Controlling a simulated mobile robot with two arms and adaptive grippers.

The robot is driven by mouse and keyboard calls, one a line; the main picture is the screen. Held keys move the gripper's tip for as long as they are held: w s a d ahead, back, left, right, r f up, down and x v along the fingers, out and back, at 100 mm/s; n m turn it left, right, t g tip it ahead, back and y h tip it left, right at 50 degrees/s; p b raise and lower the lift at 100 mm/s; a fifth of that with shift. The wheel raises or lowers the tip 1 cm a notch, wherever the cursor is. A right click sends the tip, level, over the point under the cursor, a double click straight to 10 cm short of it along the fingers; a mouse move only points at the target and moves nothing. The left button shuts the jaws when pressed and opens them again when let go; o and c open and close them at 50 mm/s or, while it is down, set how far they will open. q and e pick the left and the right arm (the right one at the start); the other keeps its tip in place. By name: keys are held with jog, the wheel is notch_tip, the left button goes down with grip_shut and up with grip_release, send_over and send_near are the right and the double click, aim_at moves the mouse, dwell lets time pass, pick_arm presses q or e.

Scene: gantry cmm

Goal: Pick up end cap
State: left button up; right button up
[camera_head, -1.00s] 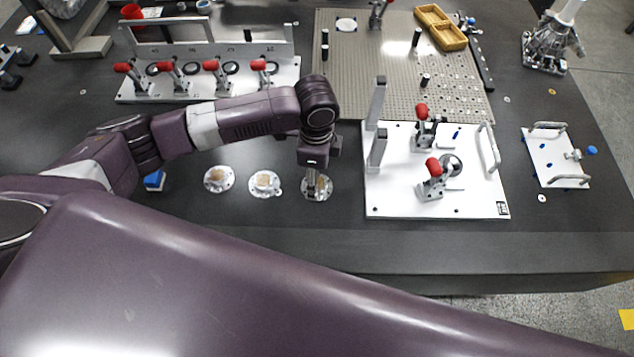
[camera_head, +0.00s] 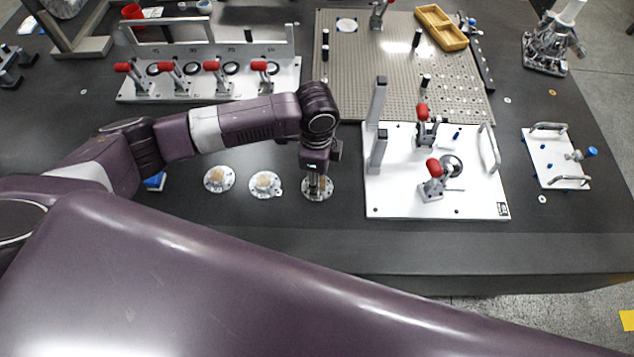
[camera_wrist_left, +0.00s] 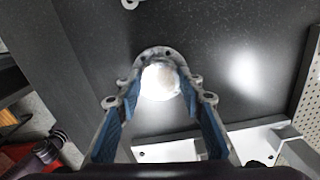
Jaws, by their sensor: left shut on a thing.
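Three round metal end caps with pale centres are in the head view. The left one (camera_head: 219,179) and the middle one (camera_head: 265,184) lie on the dark table. My left gripper (camera_head: 317,185) points down at the right end cap (camera_head: 317,195) and is shut on it. In the left wrist view the held end cap (camera_wrist_left: 160,78) shows its bright centre and lobed flange between the blue-padded fingers of the gripper (camera_wrist_left: 158,100). I cannot tell whether it is clear of the table. My right gripper is not in view.
A white fixture plate (camera_head: 390,205) with red-handled clamps stands just right of the held cap. Behind are a clamp rack (camera_head: 215,90) and a perforated plate (camera_head: 370,60). A small white plate (camera_head: 545,160) lies far right. The table front strip is free.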

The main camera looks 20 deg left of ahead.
pick_arm(q)
jog(key=shift+r, duration=0.1)
notch_tip(320, 180, up, 20)
dwell(0.5)
